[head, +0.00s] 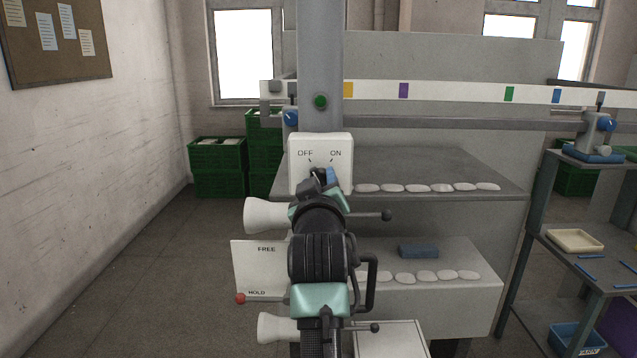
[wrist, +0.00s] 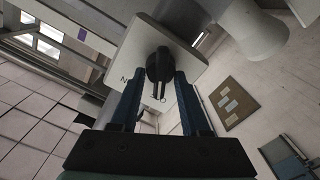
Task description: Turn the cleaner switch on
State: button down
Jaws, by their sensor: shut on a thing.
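The cleaner switch is a white plate (head: 320,150) marked OFF on the left and ON on the right, on a grey column. My gripper (head: 323,177) is at the plate's lower middle and hides most of the knob there. In the wrist view, the round black knob (wrist: 160,66) with a pointed handle stands on the white plate (wrist: 138,50). The blue fingers of my gripper (wrist: 158,82) lie on either side of it, shut on the knob. Only parts of the lettering show there, and I cannot tell clearly which mark the knob points at.
White cone-shaped parts (head: 266,215) stick out left of my arm. A FREE/HOLD plate (head: 262,262) with a red-tipped lever (head: 240,298) is below. A grey shelf (head: 430,170) is to the right, a cart (head: 590,240) further right. The floor at left is clear.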

jog(key=m, duration=0.4)
jog(key=m+b, duration=0.1)
jog(key=m, duration=0.6)
jog(key=shift+d+m, duration=0.3)
jog(key=shift+d, duration=0.05)
dwell(0.5)
jog(key=shift+c, duration=1.9)
grip_release()
jog(key=s+b, duration=0.4)
jog(key=s, duration=0.9)
